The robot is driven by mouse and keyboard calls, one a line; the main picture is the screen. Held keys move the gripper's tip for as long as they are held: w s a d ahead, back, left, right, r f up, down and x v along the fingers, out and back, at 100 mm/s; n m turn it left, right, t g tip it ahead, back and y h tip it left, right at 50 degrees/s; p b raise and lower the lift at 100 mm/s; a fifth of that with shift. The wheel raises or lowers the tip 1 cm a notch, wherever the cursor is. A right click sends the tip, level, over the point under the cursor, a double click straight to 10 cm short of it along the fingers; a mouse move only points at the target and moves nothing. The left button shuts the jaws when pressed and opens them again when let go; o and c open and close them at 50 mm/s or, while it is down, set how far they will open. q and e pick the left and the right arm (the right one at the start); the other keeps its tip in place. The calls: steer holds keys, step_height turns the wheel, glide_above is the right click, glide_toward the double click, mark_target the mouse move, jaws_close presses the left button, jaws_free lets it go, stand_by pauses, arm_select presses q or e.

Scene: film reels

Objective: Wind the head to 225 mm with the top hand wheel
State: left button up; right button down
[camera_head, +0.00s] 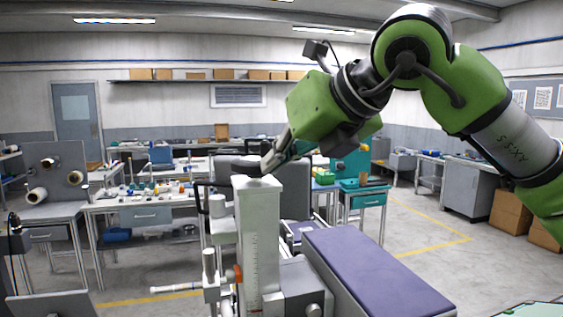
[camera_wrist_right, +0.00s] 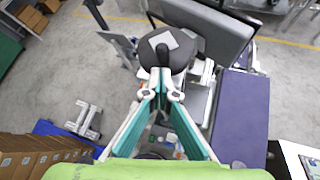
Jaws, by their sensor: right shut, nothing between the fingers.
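The white column (camera_head: 259,235) stands upright in the head view, with a scale down its front face; its numbers are too small to read. An orange pointer (camera_head: 238,274) sits low at its left edge. My right gripper (camera_head: 268,168) is at the column's top, fingers slanting down to the left. In the right wrist view, its fingertips (camera_wrist_right: 160,95) are together and empty, just short of a black upright knob. Beyond it is a dark round disc (camera_wrist_right: 150,47), possibly the top hand wheel, with a pale square patch. Contact cannot be told. My left gripper is not in view.
A purple padded top (camera_head: 370,275) lies right of the column and also shows in the wrist view (camera_wrist_right: 241,115). A white rod handle (camera_head: 175,288) sticks out left, low down. Benches with clutter (camera_head: 150,200) stand behind. Open floor (camera_head: 430,260) lies to the right.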

steer(key=shift+a, duration=0.3)
steer(key=shift+s+a, duration=0.15)
steer(key=shift+a, duration=0.6)
